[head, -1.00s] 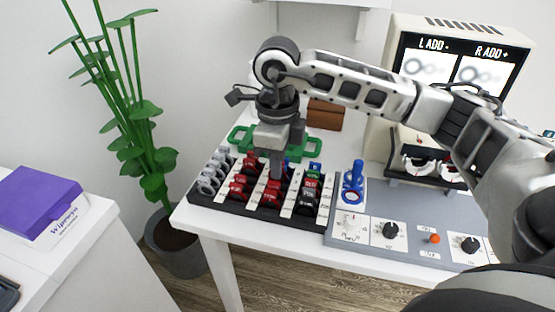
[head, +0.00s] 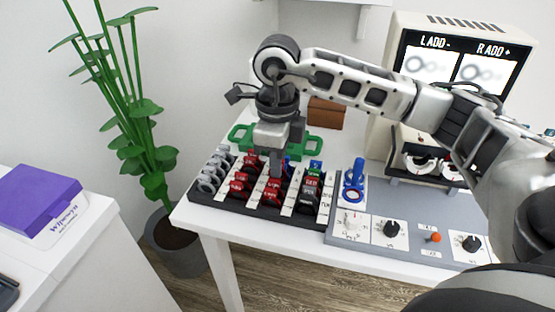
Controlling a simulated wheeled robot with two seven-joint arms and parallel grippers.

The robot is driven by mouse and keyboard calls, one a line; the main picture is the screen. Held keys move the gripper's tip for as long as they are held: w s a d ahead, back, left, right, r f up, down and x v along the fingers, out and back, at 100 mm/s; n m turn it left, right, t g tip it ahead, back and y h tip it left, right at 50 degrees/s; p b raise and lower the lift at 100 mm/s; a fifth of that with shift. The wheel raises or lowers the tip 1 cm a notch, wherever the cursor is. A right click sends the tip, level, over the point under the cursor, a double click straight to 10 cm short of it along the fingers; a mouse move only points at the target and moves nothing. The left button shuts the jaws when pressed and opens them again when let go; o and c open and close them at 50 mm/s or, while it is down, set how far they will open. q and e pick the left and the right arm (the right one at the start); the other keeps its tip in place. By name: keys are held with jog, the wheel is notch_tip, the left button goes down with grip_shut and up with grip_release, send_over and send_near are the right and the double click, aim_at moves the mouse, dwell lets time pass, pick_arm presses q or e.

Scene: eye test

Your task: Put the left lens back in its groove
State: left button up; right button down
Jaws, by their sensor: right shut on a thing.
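A black lens tray (head: 262,219) with white label strips lies at the table's front left. Red, grey, black, green and blue lens pieces stand in its rows. My right gripper (head: 277,165) points down into the middle of the tray, shut on a lens among the red ones (head: 272,188). The fingers hide much of the held lens, and I cannot tell whether it sits in a groove or just above one. Which lens is the left one is not clear. My left gripper is not in view.
A blue ring holder (head: 354,178) stands right of the tray, by a grey panel with knobs (head: 391,229). A green frame (head: 240,137) and a brown box (head: 325,113) lie behind. A cream machine with screens (head: 428,65) stands back right.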

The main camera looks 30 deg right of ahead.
jog(key=shift+f+b, duration=1.2)
jog(key=shift+f, duration=0.25)
jog(key=c, duration=1.5)
grip_release()
